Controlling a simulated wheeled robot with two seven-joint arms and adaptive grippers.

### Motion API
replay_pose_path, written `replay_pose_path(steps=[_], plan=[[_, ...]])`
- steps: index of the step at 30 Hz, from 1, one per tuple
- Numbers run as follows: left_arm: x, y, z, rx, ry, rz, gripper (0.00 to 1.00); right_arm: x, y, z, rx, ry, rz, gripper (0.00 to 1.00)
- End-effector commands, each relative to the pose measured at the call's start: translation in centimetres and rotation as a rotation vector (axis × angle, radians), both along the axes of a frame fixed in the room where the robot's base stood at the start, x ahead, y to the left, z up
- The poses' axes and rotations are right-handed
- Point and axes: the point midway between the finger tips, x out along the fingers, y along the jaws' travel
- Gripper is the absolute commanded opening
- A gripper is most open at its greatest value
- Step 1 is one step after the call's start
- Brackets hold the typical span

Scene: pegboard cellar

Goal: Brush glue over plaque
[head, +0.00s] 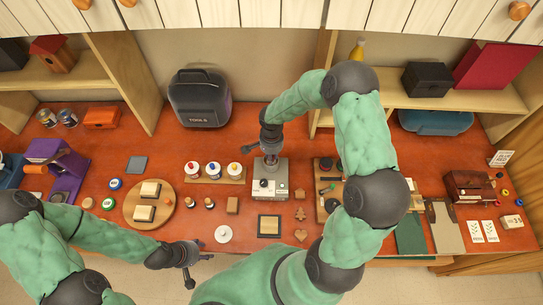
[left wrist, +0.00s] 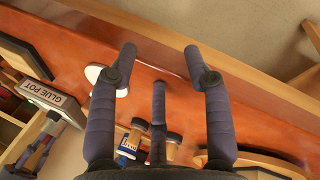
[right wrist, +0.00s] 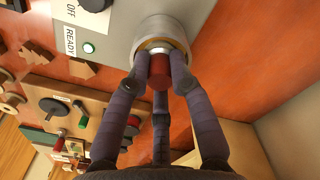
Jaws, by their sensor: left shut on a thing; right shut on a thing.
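The grey glue pot box (head: 268,180) stands mid-table; its round opening (right wrist: 160,38) shows in the right wrist view, beside a lit green lamp (right wrist: 88,47). My right gripper (head: 270,147) is above it. In the right wrist view its fingers (right wrist: 160,68) close around a red handle (right wrist: 160,78), apparently the brush's, at the opening. Bristles are hidden. A pale square with a dark border (head: 269,225), apparently the plaque, lies in front of the pot. My left gripper (head: 193,268) is near the table's front edge. Its fingers (left wrist: 160,65) are spread with nothing visible between them.
A white disc (head: 223,234) lies between my left gripper and the square. Wooden shapes (head: 300,214) lie to the right. My right arm hides part of the right side.

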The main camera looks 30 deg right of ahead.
Motion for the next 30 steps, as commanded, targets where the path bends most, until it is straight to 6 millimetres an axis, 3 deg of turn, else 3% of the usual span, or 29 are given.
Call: replay_pose_path(steps=[17, 30], plan=[[-0.2, 0.0, -0.2, 0.000, 0.010, 0.006, 0.40, -0.1, 0.0, 0.0, 0.000, 0.003, 0.000, 0.00], [-0.2, 0.0, 1.2, 0.000, 0.008, 0.005, 0.40, 0.0, 0.0, 3.1, 0.000, 0.000, 0.001, 0.00]])
